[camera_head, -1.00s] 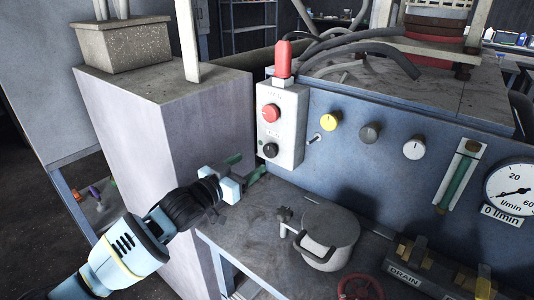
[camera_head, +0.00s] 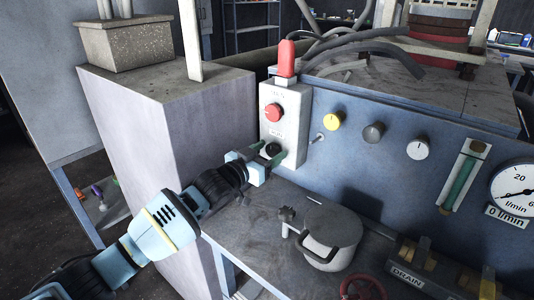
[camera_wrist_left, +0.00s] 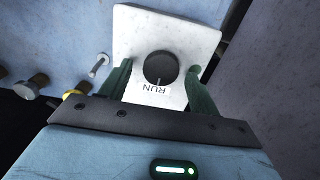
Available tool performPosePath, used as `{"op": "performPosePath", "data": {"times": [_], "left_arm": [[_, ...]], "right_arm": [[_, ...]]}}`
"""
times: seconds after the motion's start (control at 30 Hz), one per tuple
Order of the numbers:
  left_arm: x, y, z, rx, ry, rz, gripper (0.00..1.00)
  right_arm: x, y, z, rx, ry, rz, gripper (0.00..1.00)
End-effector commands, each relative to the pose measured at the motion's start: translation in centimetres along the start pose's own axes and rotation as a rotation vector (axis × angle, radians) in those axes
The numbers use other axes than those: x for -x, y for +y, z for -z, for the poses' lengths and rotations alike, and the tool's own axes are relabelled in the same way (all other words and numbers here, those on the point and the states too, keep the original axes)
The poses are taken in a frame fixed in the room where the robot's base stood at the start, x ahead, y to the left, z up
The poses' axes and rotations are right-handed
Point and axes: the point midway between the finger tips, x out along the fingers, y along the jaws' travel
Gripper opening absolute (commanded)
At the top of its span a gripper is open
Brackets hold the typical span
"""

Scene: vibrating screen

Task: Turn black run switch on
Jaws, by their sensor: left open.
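The black run switch (camera_wrist_left: 161,68) is a round knob on the white control box, with a RUN label beside it in the left wrist view. In the head view the switch (camera_head: 272,150) is low on the box (camera_head: 291,118), below a red button (camera_head: 273,112). My left gripper (camera_head: 268,153) is open at the switch. In the left wrist view its green fingers (camera_wrist_left: 160,82) stand on either side of the knob with gaps between; whether they touch the box is hard to tell. My right gripper is not in view.
Yellow (camera_head: 333,121), grey (camera_head: 373,133) and white (camera_head: 417,149) knobs and a small toggle (camera_head: 317,138) sit on the blue panel to the right. A lidded metal pot (camera_head: 330,236) stands on the bench below. A grey pillar (camera_head: 165,120) stands left of the box.

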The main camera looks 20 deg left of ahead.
Motion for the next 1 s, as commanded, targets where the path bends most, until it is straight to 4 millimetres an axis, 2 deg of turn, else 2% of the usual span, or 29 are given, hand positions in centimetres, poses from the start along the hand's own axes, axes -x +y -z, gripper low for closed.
{"op": "performPosePath", "data": {"times": [0.1,0.43,0.73,1.0], "left_arm": [[0.0,0.0,0.0,0.0,0.0,0.0,0.59],[0.0,0.0,0.0,0.0,0.0,0.0,0.17],[0.0,0.0,0.1,0.039,0.001,0.0,0.17],[0.0,-0.1,0.2,0.202,0.001,0.001,0.17]], "right_arm": [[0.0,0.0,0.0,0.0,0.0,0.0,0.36],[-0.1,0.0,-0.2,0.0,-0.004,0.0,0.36],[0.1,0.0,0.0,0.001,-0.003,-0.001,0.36],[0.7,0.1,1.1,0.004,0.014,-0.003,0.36]]}}
